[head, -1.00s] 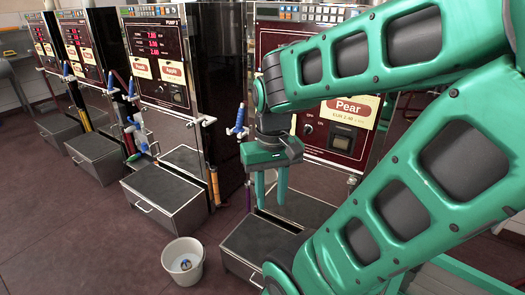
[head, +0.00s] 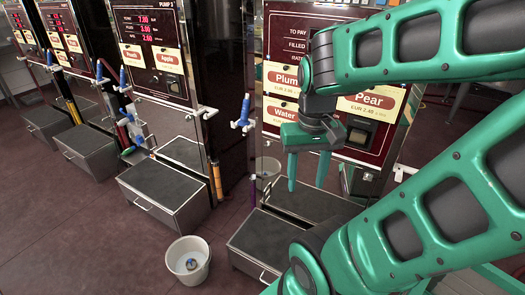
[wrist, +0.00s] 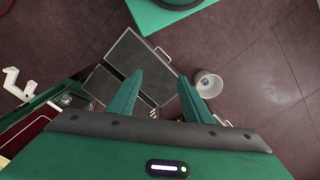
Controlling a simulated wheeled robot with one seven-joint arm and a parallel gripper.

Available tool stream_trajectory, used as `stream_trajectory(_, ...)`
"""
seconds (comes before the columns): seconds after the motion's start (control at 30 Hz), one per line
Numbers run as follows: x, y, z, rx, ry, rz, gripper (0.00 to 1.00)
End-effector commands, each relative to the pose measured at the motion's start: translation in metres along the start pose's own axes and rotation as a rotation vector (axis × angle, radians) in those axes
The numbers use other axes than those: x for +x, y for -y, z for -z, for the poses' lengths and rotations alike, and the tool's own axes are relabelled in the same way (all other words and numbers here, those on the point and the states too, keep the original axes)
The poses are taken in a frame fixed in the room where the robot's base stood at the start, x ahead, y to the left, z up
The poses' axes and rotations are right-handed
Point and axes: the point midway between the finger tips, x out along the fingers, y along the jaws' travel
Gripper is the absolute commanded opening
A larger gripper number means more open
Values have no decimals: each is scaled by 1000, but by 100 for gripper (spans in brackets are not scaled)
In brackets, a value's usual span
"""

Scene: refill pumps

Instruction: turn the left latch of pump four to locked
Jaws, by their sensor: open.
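The farthest pump (head: 22,30) is at the left edge of the head view, cut by the frame. Its number is not readable, so I cannot confirm that it is pump four. Its latches are too small to make out. My gripper (head: 307,188) is open and empty, pointing down in front of the nearest pump (head: 284,35), far from the farthest one. In the wrist view my gripper (wrist: 160,95) has its fingers apart above a grey step box and the floor.
Grey step boxes (head: 165,195) stick out in front of the pumps. A white bucket (head: 188,265) with a small object inside stands on the floor beside the nearest box. Blue nozzles (head: 244,112) hang between the pumps. The brown floor (head: 75,230) at the left is clear.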

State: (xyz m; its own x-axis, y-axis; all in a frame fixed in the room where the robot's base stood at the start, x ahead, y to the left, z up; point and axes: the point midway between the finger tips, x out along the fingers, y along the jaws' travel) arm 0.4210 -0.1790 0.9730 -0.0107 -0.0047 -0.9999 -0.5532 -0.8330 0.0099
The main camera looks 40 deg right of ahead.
Motion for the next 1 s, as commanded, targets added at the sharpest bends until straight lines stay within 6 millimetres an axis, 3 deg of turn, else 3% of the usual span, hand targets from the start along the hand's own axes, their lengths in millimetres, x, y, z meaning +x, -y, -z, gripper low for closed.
stream_trajectory(0.47,45,-14,106,278,-40,-263,45)
stream_trajectory(1.0,108,-18,219,473,-300,-621,45)
